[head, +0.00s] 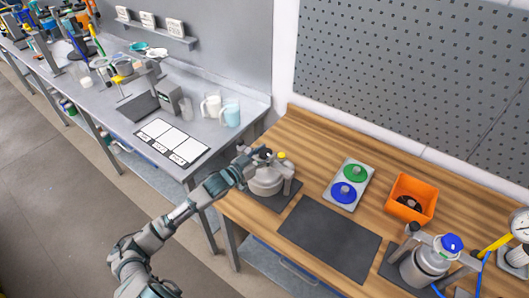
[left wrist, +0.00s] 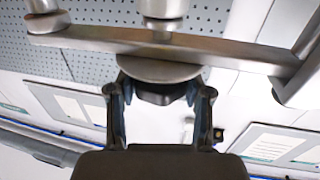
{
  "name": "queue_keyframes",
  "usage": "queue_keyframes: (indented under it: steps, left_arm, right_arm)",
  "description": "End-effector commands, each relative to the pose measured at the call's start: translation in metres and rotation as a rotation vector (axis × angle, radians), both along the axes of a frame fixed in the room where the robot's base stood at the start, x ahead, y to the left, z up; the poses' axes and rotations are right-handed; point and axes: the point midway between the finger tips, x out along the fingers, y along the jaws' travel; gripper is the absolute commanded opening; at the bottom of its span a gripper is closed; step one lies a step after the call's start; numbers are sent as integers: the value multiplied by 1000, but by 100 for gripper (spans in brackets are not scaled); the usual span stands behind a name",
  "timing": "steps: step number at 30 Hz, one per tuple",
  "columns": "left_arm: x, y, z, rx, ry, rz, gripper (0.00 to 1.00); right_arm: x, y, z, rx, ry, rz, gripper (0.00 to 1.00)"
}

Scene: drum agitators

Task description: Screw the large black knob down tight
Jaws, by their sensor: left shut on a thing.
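The large black knob (left wrist: 160,94) shows in the left wrist view, just under a round metal plate (left wrist: 158,69) on a metal arm. My left gripper (left wrist: 160,100) has one finger on each side of the knob and is shut on it. In the head view my left gripper (head: 262,156) is at the top of the left agitator (head: 267,182), a pale metal drum on a dark mat. The gripper hides the knob there. A yellow part (head: 282,156) shows beside the gripper. My right gripper does not show.
Right of the agitator are a dark mat (head: 330,238), a tray (head: 358,171) with green and blue discs, and an orange bin (head: 411,197). Another agitator (head: 428,263) with a blue knob (head: 452,243) stands front right. A grey bench (head: 205,95) with mugs lies left.

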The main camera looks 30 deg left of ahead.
Motion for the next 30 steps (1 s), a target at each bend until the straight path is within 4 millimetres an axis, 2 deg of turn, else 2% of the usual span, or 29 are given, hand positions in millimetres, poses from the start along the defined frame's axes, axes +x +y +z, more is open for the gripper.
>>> queue_keyframes:
  steps: [11,12,15,25,30]
  left_arm:
    - [0,4,1,-5,-2,-13,15]
    - [0,4,1,-5,-2,-13,52]
    - [0,4,1,-4,-1,-13,76]
    - [-1,3,0,-3,1,-14,76]
    - [-13,6,-2,-3,4,-13,76]
  right_arm:
    - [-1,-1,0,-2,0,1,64]
    - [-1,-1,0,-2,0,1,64]
    - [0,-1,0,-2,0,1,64]
    - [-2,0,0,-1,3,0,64]
    - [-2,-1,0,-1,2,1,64]
